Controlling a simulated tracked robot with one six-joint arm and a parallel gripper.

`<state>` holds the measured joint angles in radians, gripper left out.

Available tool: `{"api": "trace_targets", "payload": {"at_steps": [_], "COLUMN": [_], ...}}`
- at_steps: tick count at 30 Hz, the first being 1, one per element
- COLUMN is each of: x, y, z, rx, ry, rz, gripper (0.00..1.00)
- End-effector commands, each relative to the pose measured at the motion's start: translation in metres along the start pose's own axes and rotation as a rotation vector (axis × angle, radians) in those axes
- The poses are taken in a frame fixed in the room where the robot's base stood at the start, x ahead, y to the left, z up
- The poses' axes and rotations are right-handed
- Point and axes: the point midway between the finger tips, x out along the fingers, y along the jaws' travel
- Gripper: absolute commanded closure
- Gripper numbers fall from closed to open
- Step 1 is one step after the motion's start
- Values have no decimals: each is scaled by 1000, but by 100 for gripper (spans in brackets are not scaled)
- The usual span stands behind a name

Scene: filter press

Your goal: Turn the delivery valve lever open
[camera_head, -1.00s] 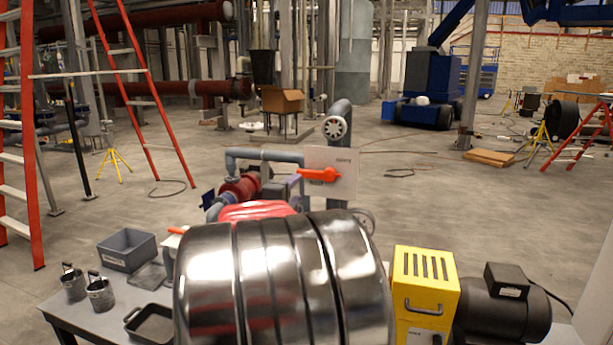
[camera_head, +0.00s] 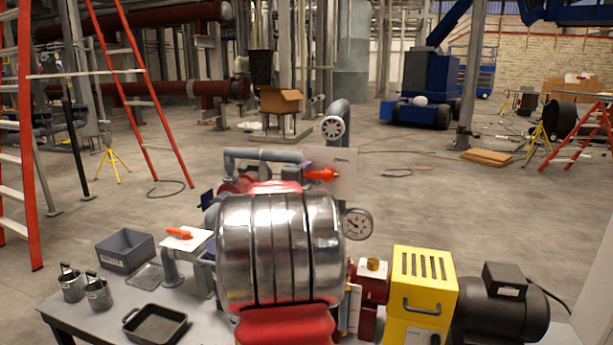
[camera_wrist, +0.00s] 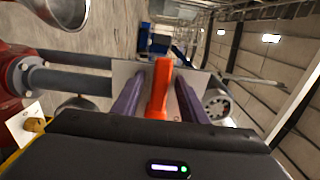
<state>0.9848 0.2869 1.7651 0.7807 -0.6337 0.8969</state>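An orange lever (camera_head: 322,174) lies roughly level on an upright white plate (camera_head: 343,185) by the grey pipes in the head view. The plate's lettering is too small to read. In the wrist view the same lever (camera_wrist: 159,90) stands between the two purple fingers of my gripper (camera_wrist: 157,97), in front of the plate (camera_wrist: 122,74). The fingers are apart, one on each side, with a gap to the lever. How deep the lever sits between them is hard to tell. In the head view my arm hides most of my gripper.
A second orange lever (camera_head: 179,233) sits on a white plate at left. A yellow box (camera_head: 424,290) and black motor (camera_head: 503,310) stand right. A grey bin (camera_head: 125,250) is on the bench.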

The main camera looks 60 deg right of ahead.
Motion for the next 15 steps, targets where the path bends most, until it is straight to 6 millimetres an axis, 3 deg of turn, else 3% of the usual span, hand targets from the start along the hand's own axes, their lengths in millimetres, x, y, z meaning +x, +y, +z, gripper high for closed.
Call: {"api": "trace_targets", "payload": {"at_steps": [6,15], "x": [13,13], "y": [0,0], "z": [0,0], "rx": [0,0], "ry": [-1,0], "rz": [1,1], "gripper": [61,63]}}
